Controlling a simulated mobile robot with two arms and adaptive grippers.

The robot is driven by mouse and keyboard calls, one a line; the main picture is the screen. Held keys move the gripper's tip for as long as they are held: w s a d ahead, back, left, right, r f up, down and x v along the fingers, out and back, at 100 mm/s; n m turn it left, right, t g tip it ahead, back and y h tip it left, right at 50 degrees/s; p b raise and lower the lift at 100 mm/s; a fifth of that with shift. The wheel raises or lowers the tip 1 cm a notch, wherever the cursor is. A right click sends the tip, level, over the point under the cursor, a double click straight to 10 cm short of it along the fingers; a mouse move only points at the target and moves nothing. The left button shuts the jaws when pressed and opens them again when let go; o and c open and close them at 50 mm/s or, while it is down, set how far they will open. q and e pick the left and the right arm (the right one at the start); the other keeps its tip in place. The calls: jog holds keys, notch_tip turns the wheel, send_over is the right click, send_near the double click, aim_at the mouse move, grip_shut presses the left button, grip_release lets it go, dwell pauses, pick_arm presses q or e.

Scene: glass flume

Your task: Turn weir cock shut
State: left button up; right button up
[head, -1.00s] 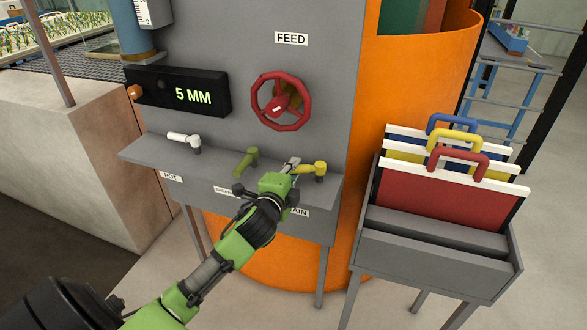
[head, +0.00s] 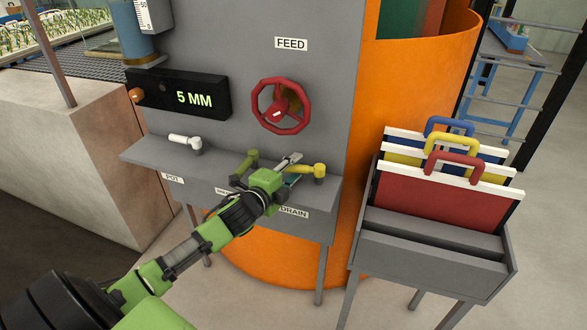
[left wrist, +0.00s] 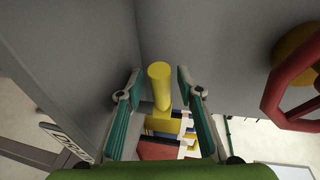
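A grey ledge (head: 138,150) carries three cocks. A white one (head: 184,140) is at the left and an olive-green one (head: 247,161) in the middle. A yellow one (head: 312,169) is at the right, over the DRAIN label (head: 294,212). The middle label (head: 222,191) is mostly hidden by my arm, so I cannot read it. My left gripper (head: 292,170) is open at the yellow cock. In the left wrist view the yellow handle (left wrist: 160,85) stands between the spread fingers (left wrist: 160,100), with gaps on both sides. My right gripper is not in view.
A red FEED handwheel (head: 281,105) is on the panel above the ledge. A black display (head: 178,93) reads 5 MM. At the right a grey rack (head: 435,252) holds boards with blue, yellow and red handles. An orange curved wall (head: 415,80) stands behind.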

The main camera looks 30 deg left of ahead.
pick_arm(q)
jog(key=s+r, duration=0.2)
jog(key=s, duration=0.9)
jog(key=shift+s+d, duration=0.4)
jog(key=shift+d, duration=0.05)
jog(key=shift+r, duration=0.1)
jog(key=c, duration=0.6)
jog(key=shift+s+p, duration=0.1)
jog(key=shift+p, duration=0.25)
grip_shut()
jog(key=n+g+y+p, duration=0.2)
jog(key=n+y+p, duration=0.2)
jog(key=y+p, duration=0.25)
send_near(293, 171)
jog(key=shift+h, duration=0.25)
jog(key=p+x, duration=0.3)
jog(key=x, duration=0.2)
jog(key=shift+a+r+p, duration=0.1)
jog(key=shift+a+p, duration=0.2)
jog(key=shift+p, duration=0.1)
jog(key=shift+x, duration=0.9)
